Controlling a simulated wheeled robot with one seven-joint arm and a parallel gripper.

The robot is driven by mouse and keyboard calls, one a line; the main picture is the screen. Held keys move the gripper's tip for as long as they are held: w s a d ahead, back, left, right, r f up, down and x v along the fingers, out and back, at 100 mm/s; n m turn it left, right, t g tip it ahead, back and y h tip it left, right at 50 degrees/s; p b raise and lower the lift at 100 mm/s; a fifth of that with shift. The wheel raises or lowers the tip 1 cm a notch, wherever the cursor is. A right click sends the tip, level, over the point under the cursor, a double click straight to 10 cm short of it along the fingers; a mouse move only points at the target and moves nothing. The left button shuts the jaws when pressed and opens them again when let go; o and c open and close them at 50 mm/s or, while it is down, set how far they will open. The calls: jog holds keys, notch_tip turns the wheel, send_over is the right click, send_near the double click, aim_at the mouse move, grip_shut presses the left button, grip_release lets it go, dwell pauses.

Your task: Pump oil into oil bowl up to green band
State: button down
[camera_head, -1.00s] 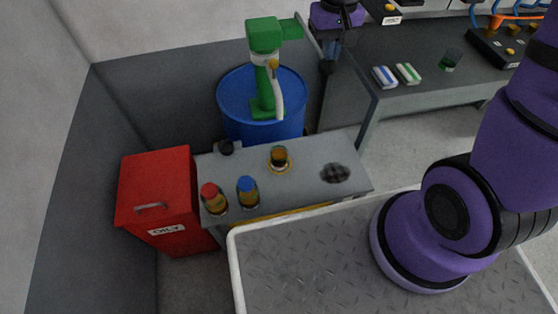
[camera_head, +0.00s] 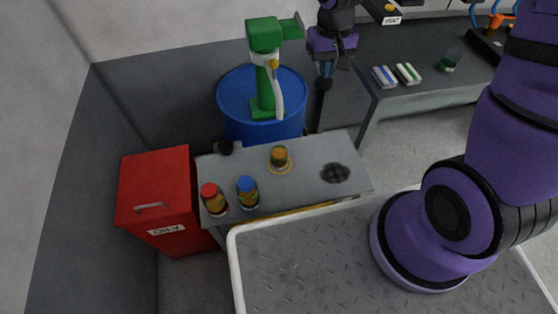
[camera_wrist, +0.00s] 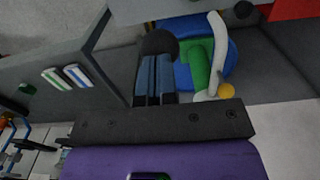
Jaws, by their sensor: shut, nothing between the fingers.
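The green pump (camera_head: 265,70) stands on a blue drum (camera_head: 235,95). It has a pale curved spout or lever and a yellow-orange knob (camera_head: 273,63). A small amber-coloured bowl or cup (camera_head: 279,158), likely the oil bowl, sits within a ring mark on the grey bench; its green band and oil level are too small to read. My gripper (camera_head: 323,84) is shut and empty, pointing down to the right of the pump, apart from it. In the wrist view, its closed fingers (camera_wrist: 158,45) overlap the drum (camera_wrist: 184,74) behind, with the pump (camera_wrist: 199,65) to their right.
The grey bench (camera_head: 310,160) also carries a red-capped jar (camera_head: 214,200), a blue-capped jar (camera_head: 247,193), a small black object (camera_head: 226,148) and a dark patch (camera_head: 335,173). A red bin (camera_head: 160,195) stands left. A table (camera_head: 425,80) at upper right holds several items.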

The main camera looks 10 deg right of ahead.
jog(key=shift+f, duration=0.35)
notch_tip(320, 180, up, 19)
jog(key=w, duration=0.2)
jog(key=shift+r, duration=0.15)
dwell(1.3)
dwell(0.4)
jog(key=s+d+r+t, duration=0.2)
jog(key=s+d+r, duration=0.1)
jog(key=s, duration=0.7)
jog(key=s+d+r+t, duration=0.3)
jog(key=s+d, duration=0.1)
jog(key=s, duration=0.7)
